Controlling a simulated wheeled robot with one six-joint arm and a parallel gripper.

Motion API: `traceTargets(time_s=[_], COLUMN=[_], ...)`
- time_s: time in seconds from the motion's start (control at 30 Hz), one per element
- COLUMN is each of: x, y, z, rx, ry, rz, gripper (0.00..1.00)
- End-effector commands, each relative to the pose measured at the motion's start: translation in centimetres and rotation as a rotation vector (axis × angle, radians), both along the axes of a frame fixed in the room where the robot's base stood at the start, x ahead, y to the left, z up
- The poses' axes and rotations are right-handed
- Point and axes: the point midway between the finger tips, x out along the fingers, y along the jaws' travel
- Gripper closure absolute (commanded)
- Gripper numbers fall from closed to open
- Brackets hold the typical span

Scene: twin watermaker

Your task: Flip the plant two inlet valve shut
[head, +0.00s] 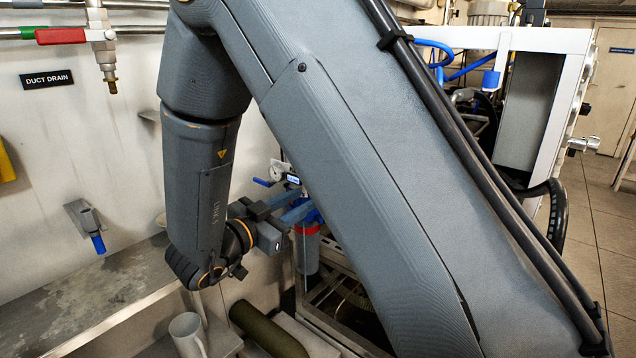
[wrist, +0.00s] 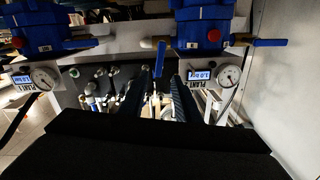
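In the wrist view a blue lever handle (wrist: 160,57) hangs close to upright at the left of the right-hand blue filter housing (wrist: 205,25). A gauge plate (wrist: 201,76) below that housing appears to read PLANT 2. My gripper (wrist: 160,78) is open, its two dark fingers apart on either side of the lever's line; whether they touch it I cannot tell. A blue lever (head: 262,182) sticks out left near the gauge (head: 277,172). My arm hides much there.
A second blue housing (wrist: 38,25) with its own blue lever (wrist: 80,43) and PLANT 1 gauge (wrist: 44,77) stands left. Another blue lever (wrist: 266,42) sticks out right, near a pale wall (wrist: 288,100).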

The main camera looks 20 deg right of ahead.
Motion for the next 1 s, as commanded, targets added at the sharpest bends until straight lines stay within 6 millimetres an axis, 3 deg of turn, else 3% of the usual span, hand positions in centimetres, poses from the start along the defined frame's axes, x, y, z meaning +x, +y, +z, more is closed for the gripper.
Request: traceTargets(time_s=[0.13,0.6,0.97,1.0], x=[0.1,3.8,4.2,4.2], y=[-0.9,-6.0,-6.3,-6.3], z=[0.2,0.3,0.1,0.1], rx=[-0.014,-0.013,-0.011,-0.011], ry=[-0.004,-0.004,-0.004,-0.004], rz=[-0.021,-0.019,-0.014,-0.015], gripper=[0.7,0.7,0.7,0.75])
